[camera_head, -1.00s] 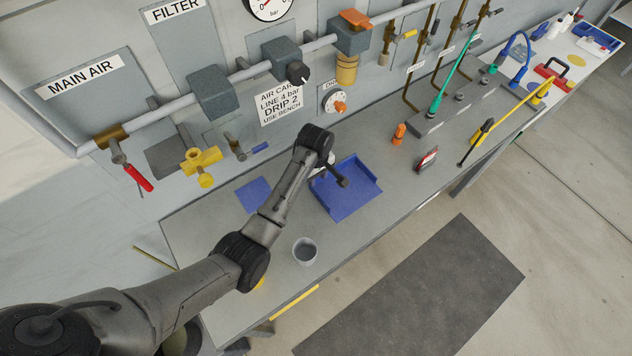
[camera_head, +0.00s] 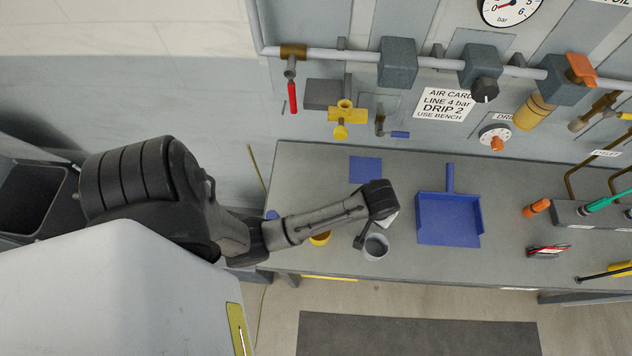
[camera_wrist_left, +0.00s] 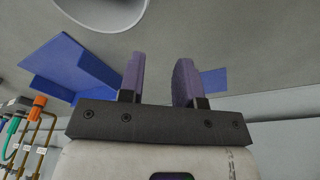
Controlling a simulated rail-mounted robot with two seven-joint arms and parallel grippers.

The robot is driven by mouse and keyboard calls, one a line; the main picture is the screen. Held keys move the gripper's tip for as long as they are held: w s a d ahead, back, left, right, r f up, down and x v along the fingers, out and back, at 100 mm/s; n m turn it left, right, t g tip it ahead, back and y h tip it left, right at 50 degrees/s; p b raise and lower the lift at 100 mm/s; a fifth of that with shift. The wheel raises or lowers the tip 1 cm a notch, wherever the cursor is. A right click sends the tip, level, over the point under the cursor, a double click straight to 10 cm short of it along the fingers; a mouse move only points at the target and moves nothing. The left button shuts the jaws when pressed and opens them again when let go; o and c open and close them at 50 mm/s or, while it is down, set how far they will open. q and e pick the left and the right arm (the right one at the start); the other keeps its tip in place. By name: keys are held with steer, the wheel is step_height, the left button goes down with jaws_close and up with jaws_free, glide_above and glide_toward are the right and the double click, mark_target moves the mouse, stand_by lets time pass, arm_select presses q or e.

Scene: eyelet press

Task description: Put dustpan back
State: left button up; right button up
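The blue dustpan (camera_head: 448,217) lies flat on the bench, its handle pointing toward the back wall. In the left wrist view, the dustpan (camera_wrist_left: 68,65) is left of the fingers and apart from them. A flat blue square (camera_head: 366,169) lies on the bench to the left of the dustpan; it shows in the wrist view (camera_wrist_left: 214,82) just right of the fingers. My left gripper (camera_wrist_left: 158,78) is open, with nothing between its purple fingers. My right gripper is not in view.
A grey cup (camera_head: 376,247) stands close to my left wrist, near the bench's front edge. A yellow round item (camera_head: 320,238) is partly hidden by my arm. An orange item (camera_head: 537,208) and a red-and-black item (camera_head: 548,251) lie right of the dustpan. Valves and pipes line the wall.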

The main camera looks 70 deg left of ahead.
arm_select(q)
steer(key=s+d+r+m+t, duration=0.1)
steer(key=s+m, duration=0.3)
steer(key=s, duration=0.5)
steer(key=s+d+r+m+h, duration=0.1)
steer(key=s+d+r+m, duration=0.2)
steer(key=s, duration=0.6)
steer(key=shift+s+r+m+t, duration=0.4)
steer(key=shift+r+m, duration=0.2)
steer(key=shift+r, duration=0.2)
steer(key=shift+a, duration=0.1)
